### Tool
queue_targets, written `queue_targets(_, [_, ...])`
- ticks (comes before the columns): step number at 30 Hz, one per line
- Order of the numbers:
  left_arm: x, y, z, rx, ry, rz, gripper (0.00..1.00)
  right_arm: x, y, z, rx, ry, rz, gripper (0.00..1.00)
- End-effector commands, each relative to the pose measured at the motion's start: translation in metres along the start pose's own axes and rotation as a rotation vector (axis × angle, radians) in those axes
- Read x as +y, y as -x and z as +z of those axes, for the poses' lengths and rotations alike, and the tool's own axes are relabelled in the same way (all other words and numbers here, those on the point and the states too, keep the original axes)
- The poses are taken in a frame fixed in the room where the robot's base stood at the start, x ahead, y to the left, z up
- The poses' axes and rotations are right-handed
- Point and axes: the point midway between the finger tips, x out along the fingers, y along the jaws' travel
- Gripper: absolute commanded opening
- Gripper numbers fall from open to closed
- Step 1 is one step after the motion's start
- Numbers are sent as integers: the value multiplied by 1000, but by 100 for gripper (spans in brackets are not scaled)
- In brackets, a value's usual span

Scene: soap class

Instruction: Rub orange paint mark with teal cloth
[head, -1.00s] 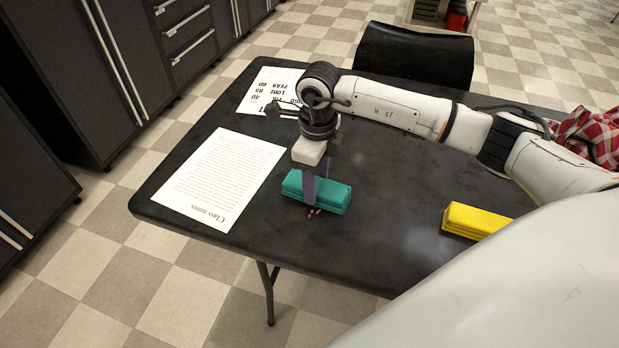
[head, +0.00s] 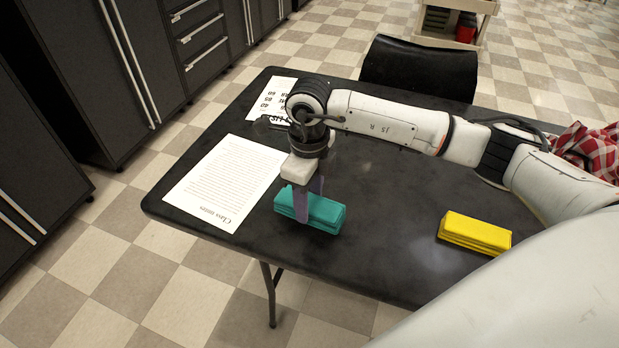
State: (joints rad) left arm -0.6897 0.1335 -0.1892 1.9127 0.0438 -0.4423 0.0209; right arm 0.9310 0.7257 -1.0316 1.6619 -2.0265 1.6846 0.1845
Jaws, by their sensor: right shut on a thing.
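The teal cloth (head: 322,213) is a folded block low over the black table, left of the table's middle. My right gripper (head: 303,212) points down and is shut on the teal cloth, its fingers on either side of it. I cannot tell whether the cloth touches the table. No orange paint mark shows in the head view now; the cloth and gripper hide the tabletop under them. My left gripper is not in view.
A folded yellow cloth (head: 474,232) lies to the right on the black table (head: 385,265). A class notes sheet (head: 225,180) lies at left, another printed sheet (head: 273,103) behind my arm. A red checkered cloth (head: 590,150) is at far right. A black chair (head: 420,68) stands behind.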

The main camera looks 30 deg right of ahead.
Motion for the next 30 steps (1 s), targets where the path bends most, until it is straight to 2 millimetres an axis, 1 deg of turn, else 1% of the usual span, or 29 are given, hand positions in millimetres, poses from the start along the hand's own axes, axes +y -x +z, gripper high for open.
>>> queue_targets(1, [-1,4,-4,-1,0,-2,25,0,9,0,-2,-1,-1,24])
queue_targets(13, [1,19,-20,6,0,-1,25,-1,43,0,-2,-1,-1,24])
queue_targets(17, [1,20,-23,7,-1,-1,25,-1,47,0,-2,-1,-1,24])
queue_targets(30, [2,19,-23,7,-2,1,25,-1,46,0,-2,-2,-1,24])
